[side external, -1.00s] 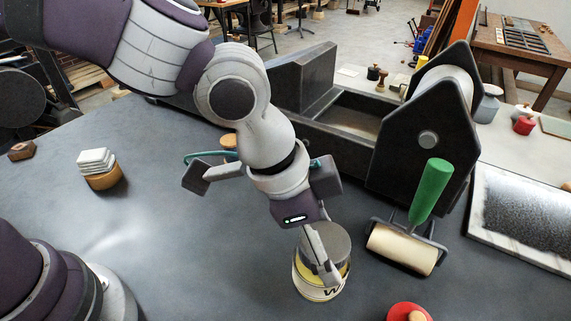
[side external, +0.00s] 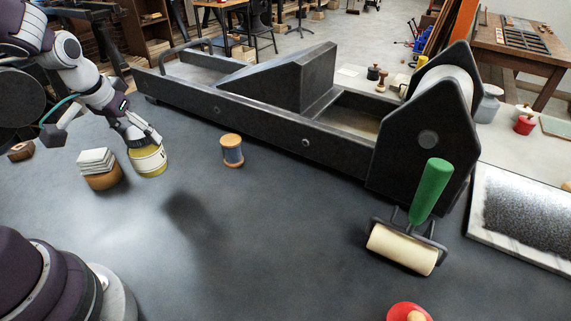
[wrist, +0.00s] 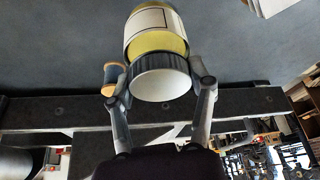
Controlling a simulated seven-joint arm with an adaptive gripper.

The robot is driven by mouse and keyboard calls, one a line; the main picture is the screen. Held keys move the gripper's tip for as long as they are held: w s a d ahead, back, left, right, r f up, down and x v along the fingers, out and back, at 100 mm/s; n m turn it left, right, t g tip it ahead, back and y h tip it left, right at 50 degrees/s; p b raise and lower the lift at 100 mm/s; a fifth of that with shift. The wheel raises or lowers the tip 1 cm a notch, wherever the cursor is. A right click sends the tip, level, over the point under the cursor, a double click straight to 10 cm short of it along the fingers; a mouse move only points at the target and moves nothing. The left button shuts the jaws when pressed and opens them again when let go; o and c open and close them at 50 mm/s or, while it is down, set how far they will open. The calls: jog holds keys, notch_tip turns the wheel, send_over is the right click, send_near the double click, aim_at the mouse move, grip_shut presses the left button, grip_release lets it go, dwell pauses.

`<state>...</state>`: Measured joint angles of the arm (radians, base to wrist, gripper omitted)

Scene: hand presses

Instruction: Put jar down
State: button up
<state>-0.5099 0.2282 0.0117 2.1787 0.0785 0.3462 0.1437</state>
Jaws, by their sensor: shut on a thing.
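The jar (side external: 149,161) is a short yellow and white cylinder at the left of the table in the side view. My gripper (side external: 144,143) is shut on it near its top. In the wrist view the jar (wrist: 154,27) shows its label, a yellow band and a dark ribbed lid with a pale top, and the fingers of my gripper (wrist: 161,88) hold it at the lid from both sides. The jar looks slightly tilted. I cannot tell whether its bottom touches the table.
A wooden pot with stacked white pieces (side external: 98,168) stands close to the jar's left. A blue thread spool (side external: 232,151) stands to its right. The long dark press (side external: 262,125) runs behind. A green-handled roller (side external: 401,247) lies at right. The middle of the table is clear.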

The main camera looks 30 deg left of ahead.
jog(key=shift+w+a+f+n, duration=0.1)
jog(key=shift+a+n, duration=0.1)
jog(key=shift+a, duration=0.35)
jog(key=shift+w+a+f+n, duration=0.1)
jog(key=shift+a+n, duration=0.1)
jog(key=shift+a, duration=0.3)
jog(key=shift+w+a+f, duration=0.8)
jog(key=shift+w+a, duration=0.35)
jog(key=shift+w, duration=0.95)
jog(key=shift+w+a+f, duration=0.8)
jog(key=shift+w+a, duration=0.4)
jog(key=shift+w, duration=0.9)
jog(key=shift+w+a+f, duration=0.8)
jog(key=shift+w+a, duration=0.35)
jog(key=shift+w, duration=0.95)
jog(key=o, duration=1.2)
jog(key=shift+f, duration=0.1)
jog(key=shift+o, duration=0.2)
